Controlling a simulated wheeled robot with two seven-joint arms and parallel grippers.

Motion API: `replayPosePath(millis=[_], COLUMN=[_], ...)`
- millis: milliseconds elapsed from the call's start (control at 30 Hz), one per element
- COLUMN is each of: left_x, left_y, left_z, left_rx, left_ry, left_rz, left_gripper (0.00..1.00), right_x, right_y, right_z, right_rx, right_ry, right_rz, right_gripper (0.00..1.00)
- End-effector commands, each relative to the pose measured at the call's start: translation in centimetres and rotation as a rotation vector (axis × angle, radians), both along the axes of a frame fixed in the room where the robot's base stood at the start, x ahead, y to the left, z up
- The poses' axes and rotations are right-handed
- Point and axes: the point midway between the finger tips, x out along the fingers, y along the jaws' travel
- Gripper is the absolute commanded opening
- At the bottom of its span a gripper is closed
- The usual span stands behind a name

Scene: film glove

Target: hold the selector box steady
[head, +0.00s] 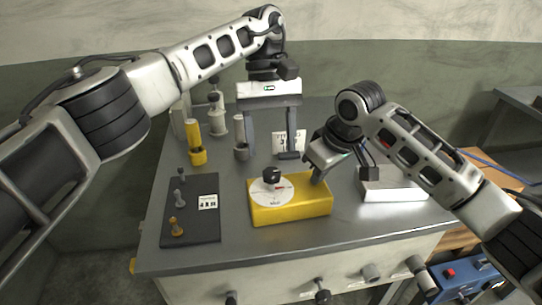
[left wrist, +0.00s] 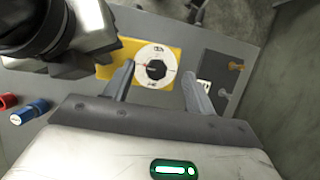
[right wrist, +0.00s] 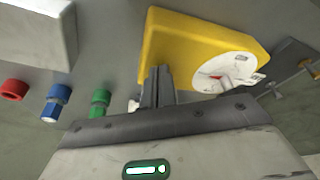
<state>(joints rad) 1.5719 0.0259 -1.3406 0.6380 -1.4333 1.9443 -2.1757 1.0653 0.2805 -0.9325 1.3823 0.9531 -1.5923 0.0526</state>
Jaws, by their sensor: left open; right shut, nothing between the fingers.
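The yellow selector box (head: 300,210) sits on the grey table near its front edge. It carries a white dial disc (head: 262,194) with a black knob (head: 271,175). My left gripper (head: 271,156) is open and empty above and behind the box; in the left wrist view its fingers frame the dial (left wrist: 143,57). My right gripper (head: 318,180) is shut with nothing in it, its fingertips at the box's right end. In the right wrist view the shut fingers (right wrist: 159,70) overlap the yellow box (right wrist: 190,38); I cannot tell whether they touch it.
A dark plate (head: 192,228) with several small levers lies left of the box. A yellow cylinder (head: 194,138) and grey posts stand behind it. A white block (head: 394,186) lies to the right. Red (right wrist: 14,90), blue (right wrist: 56,103) and green (right wrist: 99,102) pieces show in the right wrist view.

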Motion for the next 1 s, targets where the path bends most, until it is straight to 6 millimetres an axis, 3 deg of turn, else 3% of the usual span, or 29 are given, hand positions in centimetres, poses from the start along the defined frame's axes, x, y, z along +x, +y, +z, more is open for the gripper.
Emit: replayPosePath(millis=[100, 300, 767, 1000], left_x=[0.0, -0.1, -0.1, -0.1], left_y=[-0.1, 0.0, 0.0, 0.0], left_z=[2.1, 3.9, 4.1, 4.1], left_rx=[-0.001, -0.001, -0.001, -0.001], left_ry=[-0.002, -0.001, 0.0, 0.0], left_rz=[-0.001, -0.001, -0.001, -0.001], left_gripper=[0.55, 0.55, 0.55, 0.55], right_x=[-0.3, -0.3, -0.3, -0.2], right_y=[-0.2, -0.3, -0.3, -0.2], right_z=[-0.9, -0.9, -0.8, 0.9], right_rx=[-0.011, -0.011, -0.012, -0.008], right_ry=[0.017, 0.017, 0.018, 0.013], right_rz=[-0.002, -0.002, -0.002, -0.001], right_gripper=[0.0, 0.0, 0.0, 0.0])
